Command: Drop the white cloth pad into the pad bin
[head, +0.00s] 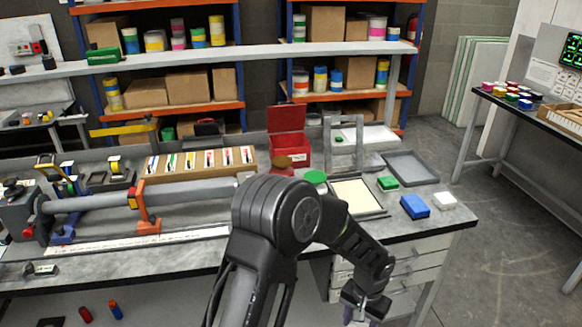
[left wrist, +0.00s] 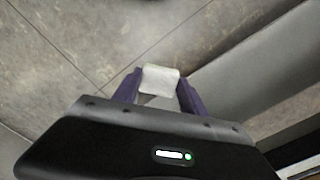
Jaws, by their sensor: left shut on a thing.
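The white cloth pad (left wrist: 160,78) is between the purple fingers of my left gripper (left wrist: 160,92) in the left wrist view, with grey floor behind it. In the head view my left gripper (head: 360,310) is low, in front of the bench drawers, at the bottom edge. The pad cannot be made out there. A red open-lidded box (head: 289,150) stands on the bench, but I cannot tell whether it is the pad bin; no other bin is clearly identifiable. My right gripper is not in view.
Open floor (head: 520,250) lies to the right. A dark side table (head: 535,118) stands beyond.

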